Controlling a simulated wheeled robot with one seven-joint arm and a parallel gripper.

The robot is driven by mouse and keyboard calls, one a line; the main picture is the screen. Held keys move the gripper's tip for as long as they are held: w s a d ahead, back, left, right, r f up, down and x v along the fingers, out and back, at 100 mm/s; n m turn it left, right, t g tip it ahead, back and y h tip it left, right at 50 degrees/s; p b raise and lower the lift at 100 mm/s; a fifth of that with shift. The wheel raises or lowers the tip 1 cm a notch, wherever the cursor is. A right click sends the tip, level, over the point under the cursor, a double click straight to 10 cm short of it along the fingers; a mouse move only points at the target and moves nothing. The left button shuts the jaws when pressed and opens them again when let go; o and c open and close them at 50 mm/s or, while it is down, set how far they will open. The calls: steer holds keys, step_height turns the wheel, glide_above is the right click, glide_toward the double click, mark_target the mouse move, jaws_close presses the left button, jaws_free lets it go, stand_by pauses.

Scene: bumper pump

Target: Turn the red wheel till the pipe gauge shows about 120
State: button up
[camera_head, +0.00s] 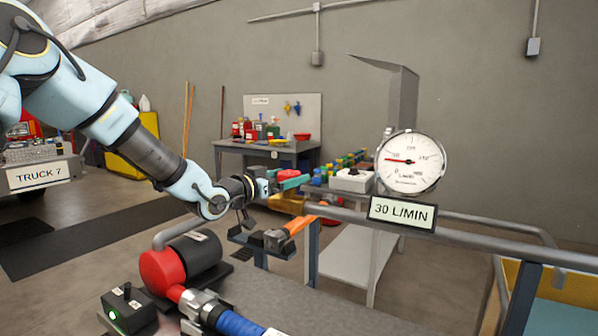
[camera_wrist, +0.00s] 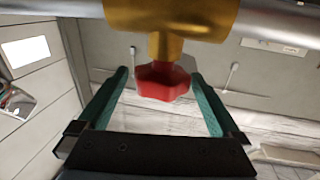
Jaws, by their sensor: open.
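The red wheel (camera_wrist: 163,80) hangs on a brass valve body (camera_wrist: 170,18) in the wrist view. My gripper (camera_wrist: 160,76) is open, with one green finger on each side of the wheel and a visible gap to each. In the head view my gripper (camera_head: 286,182) is at the left end of the pipe (camera_head: 470,240), with red showing between its fingers. The round pipe gauge (camera_head: 412,162) has its red needle pointing left, and the sign (camera_head: 403,212) below it reads 30 L/MIN.
An orange-handled lever (camera_head: 298,226) sits below my gripper. A red and black pump (camera_head: 163,270), a small switch box (camera_head: 128,308) with a green light and a blue hose (camera_head: 235,323) are in front. A workbench (camera_head: 262,146) stands behind.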

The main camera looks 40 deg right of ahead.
mark_target(297, 174)
steer(key=shift+w+d+p, duration=0.15)
steer(key=shift+d+p, duration=0.05)
steer(key=shift+d, duration=0.85)
steer(key=shift+w+d+p, duration=0.1)
steer(key=shift+d+p, duration=0.05)
steer(key=shift+d, duration=0.85)
steer(key=shift+c, duration=0.2)
steer(key=c, duration=1.2)
steer(key=shift+f, duration=0.1)
